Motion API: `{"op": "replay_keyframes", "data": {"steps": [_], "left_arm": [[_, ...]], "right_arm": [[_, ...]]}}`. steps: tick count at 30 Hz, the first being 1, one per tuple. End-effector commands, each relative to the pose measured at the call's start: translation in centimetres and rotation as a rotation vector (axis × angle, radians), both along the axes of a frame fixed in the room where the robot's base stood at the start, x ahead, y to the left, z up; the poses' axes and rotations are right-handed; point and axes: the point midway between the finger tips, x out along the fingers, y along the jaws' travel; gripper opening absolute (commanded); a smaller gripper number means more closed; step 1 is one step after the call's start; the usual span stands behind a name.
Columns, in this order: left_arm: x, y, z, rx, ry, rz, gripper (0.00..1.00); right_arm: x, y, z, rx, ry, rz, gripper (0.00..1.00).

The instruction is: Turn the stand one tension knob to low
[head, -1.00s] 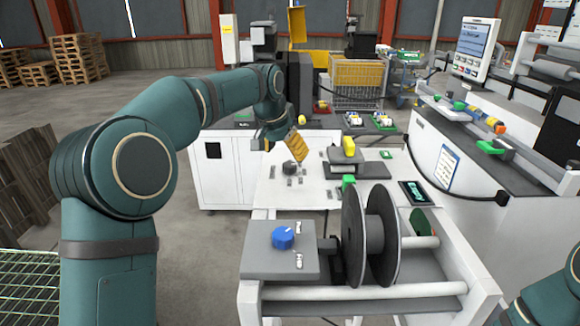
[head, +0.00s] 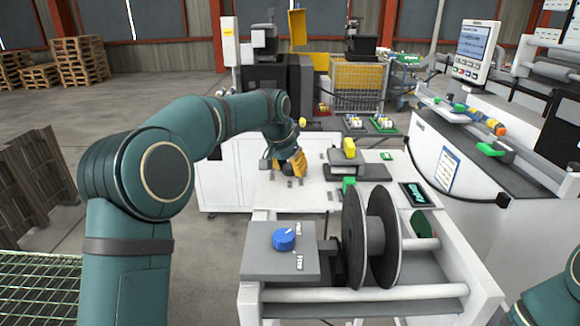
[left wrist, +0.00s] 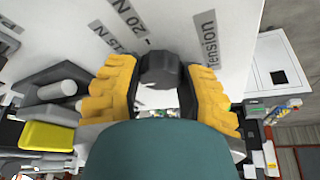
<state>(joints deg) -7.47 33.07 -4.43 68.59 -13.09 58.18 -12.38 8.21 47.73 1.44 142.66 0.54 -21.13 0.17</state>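The dark grey tension knob (left wrist: 160,70) stands on a white panel (left wrist: 228,12) in the left wrist view, with printed labels "Tension" and "20 N" beside it. My left gripper (head: 290,166) is down at the white table of the stand in the head view. Its yellow fingers stand on both sides of the knob, close to it. I cannot tell whether they touch it. In the head view the gripper hides the knob. The knob's pointer setting cannot be read. My right gripper is out of view.
A blue knob (head: 284,239) sits on a grey box (head: 258,265) nearer to me, beside a large dark reel (head: 355,238). A grey block with a yellow part (head: 349,147) lies right of my left gripper. A white machine (head: 455,150) stands at the right.

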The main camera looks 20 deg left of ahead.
Motion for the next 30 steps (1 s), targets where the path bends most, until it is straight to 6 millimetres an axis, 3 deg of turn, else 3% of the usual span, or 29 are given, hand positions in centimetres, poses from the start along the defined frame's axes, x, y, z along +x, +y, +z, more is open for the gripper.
{"op": "replay_keyframes", "data": {"steps": [14, 30], "left_arm": [[0.0, -0.1, -0.1, 0.001, 0.001, 0.052, 0.04], [0.0, -0.2, -0.1, 0.005, 0.003, 0.484, 0.03]], "right_arm": [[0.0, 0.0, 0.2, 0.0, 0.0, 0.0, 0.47], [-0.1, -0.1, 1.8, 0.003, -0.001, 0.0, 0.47]]}}
